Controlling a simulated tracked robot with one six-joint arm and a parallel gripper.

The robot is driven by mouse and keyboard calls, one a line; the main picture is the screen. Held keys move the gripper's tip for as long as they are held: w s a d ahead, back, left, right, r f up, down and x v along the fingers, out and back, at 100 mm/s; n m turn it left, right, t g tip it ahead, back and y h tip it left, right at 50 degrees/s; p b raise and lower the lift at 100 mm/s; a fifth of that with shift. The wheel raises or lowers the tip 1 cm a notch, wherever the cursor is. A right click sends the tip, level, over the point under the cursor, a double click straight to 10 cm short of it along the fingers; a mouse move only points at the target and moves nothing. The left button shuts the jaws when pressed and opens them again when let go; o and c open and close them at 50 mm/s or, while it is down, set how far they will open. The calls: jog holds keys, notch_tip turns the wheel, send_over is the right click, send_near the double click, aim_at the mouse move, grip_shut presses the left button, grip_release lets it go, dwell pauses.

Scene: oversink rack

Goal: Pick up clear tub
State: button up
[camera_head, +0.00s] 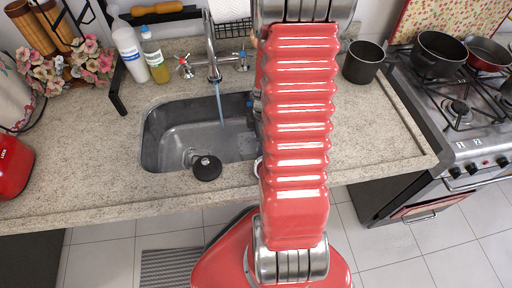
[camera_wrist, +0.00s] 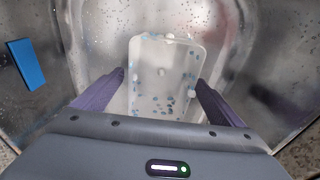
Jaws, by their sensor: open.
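The clear tub (camera_wrist: 163,72) shows in the wrist view as a translucent, whitish rectangle with rounded corners and bluish specks. It lies in what looks like the metal sink. My gripper (camera_wrist: 160,79) is open, with one dark finger on each side of the tub's near half. A narrow gap seems to show beside each finger, but I cannot tell the height of the fingertips against the tub. In the head view my red arm hides the tub and the gripper.
A blue rectangular piece (camera_wrist: 26,64) is left of the tub. Bottles (camera_head: 130,55) stand behind left; a dark pot (camera_head: 363,63) stands right, beside the stove (camera_head: 460,120).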

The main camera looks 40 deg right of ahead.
jog(key=shift+c, duration=0.2)
jog(key=c, duration=1.1)
jog(key=shift+o, duration=0.2)
jog(key=shift+r, duration=0.15)
notch_tip(320, 180, up, 10)
dwell(0.3)
jog(key=shift+s, duration=0.1)
dwell(0.4)
jog(key=s+d+r+m+t, duration=0.2)
jog(key=s+d+r+t, duration=0.1)
jog(key=s+r, duration=0.8)
jog(key=shift+s+d+y, duration=0.25)
jog(key=shift+d+y, duration=0.05)
jog(key=shift+d, duration=0.45)
